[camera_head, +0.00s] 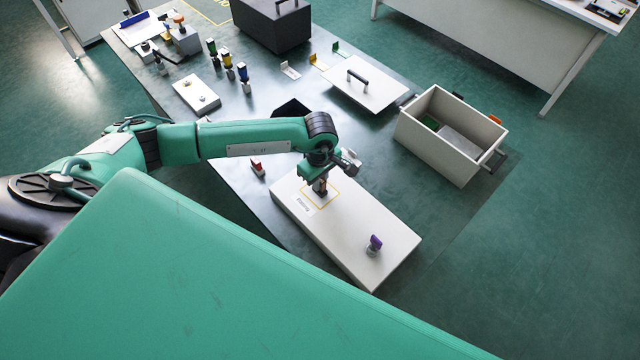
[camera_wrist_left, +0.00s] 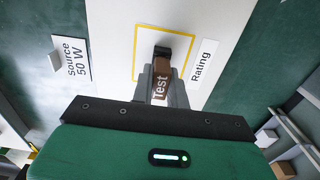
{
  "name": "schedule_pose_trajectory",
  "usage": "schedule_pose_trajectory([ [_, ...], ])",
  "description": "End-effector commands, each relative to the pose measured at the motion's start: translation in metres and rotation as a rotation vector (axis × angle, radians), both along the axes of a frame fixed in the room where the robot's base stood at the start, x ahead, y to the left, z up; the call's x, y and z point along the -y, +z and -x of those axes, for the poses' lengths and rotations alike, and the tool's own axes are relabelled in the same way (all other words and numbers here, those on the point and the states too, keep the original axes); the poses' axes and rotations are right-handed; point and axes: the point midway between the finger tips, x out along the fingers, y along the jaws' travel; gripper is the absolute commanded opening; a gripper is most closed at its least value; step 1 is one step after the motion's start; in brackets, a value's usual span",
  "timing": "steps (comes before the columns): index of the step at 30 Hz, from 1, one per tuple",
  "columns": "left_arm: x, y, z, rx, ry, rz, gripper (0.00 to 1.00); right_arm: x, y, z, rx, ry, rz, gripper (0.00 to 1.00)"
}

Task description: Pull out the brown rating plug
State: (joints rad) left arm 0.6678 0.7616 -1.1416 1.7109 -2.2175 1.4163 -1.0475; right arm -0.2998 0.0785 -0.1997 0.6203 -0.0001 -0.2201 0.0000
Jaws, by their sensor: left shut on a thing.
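The brown rating plug (camera_wrist_left: 160,84), marked "Test", shows in the left wrist view between the fingers of my left gripper (camera_wrist_left: 163,92). My left gripper is shut on it. The plug's far end meets a dark socket (camera_wrist_left: 162,52) inside a yellow outline on a white board (camera_wrist_left: 195,25). I cannot tell how deep the plug sits. In the head view my left gripper (camera_head: 320,188) points down over the yellow square on the white board (camera_head: 350,240), and the plug is mostly hidden by it. My right gripper is not in view.
A purple-topped plug (camera_head: 374,245) stands on the board's near right part. A red-and-white piece (camera_head: 257,167) lies left of the board. An open beige bin (camera_head: 450,135) stands at the right. A white lid with a black handle (camera_head: 365,82) and several small coloured parts lie farther back.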

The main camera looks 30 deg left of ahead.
Motion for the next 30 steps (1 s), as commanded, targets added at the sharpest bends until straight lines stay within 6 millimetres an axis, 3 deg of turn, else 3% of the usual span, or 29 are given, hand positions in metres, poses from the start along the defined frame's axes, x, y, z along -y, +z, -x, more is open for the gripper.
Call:
schedule_pose_trajectory([
  [13, 0.000, 0.007, 0.000, -0.001, 0.000, 0.000, 0.00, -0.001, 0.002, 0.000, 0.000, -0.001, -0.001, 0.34],
  [30, 0.000, 0.035, 0.000, 0.001, 0.000, -0.001, 0.00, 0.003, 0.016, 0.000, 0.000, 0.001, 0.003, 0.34],
])
